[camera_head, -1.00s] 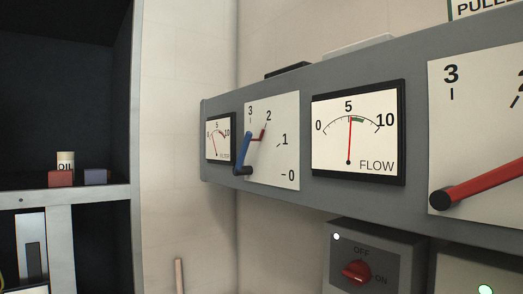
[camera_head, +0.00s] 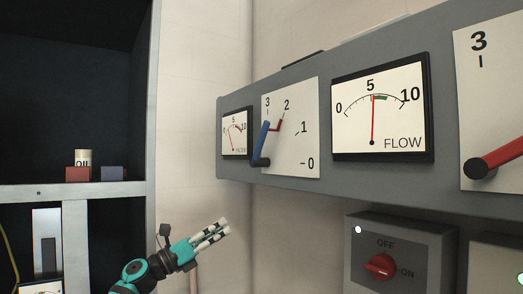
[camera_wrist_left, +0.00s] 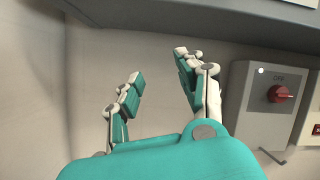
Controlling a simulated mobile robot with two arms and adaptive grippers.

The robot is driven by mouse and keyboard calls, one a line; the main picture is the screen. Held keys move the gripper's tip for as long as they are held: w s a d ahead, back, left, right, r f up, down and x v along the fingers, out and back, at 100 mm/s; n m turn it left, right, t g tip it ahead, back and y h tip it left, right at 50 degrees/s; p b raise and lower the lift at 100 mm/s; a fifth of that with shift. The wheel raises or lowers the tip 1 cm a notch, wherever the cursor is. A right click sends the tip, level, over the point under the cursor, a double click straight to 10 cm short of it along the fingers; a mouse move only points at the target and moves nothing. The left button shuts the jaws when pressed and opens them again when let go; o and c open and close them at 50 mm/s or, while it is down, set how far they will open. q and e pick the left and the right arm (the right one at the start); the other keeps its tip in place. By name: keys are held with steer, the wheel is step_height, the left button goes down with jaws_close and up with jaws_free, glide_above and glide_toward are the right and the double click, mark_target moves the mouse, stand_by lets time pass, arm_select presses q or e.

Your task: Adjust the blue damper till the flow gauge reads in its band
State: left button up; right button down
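The blue damper lever (camera_head: 263,143) is on a white scale plate (camera_head: 297,150) marked 0 to 3. It leans up, its tip just below the 3, with a small red bracket (camera_head: 276,126) beside it near the 2. The FLOW gauge (camera_head: 395,120) is right of it. Its red needle stands near 5, at the left end of the green band; I cannot tell if it is inside. My left gripper (camera_head: 225,230) is below the lever, apart from it. Its fingers are spread and empty in the left wrist view (camera_wrist_left: 160,68). My right gripper is not in view.
A red lever (camera_head: 497,157) on another plate is at the right. A smaller gauge (camera_head: 236,133) is left of the damper. Below the grey panel is a box with a red OFF/ON knob (camera_head: 381,267). A dark shelf rack (camera_head: 85,190) stands at left.

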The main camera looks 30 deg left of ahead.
arm_select(q)
steer(key=s+d+r+m+g+h, duration=0.1)
steer(key=s+d+r+m+h, duration=0.15)
steer(key=s+r+m, duration=0.45)
steer(key=m+g+h, duration=0.2)
steer(key=m, duration=0.5)
glide_toward(259, 142)
steer(key=p+x, duration=0.9)
steer(key=x, duration=0.1)
steer(key=shift+w+r+p, duration=0.1)
steer(key=shift+p, duration=0.3)
steer(key=shift+w+d, duration=0.15)
steer(key=shift+w, duration=0.15)
jaws_close()
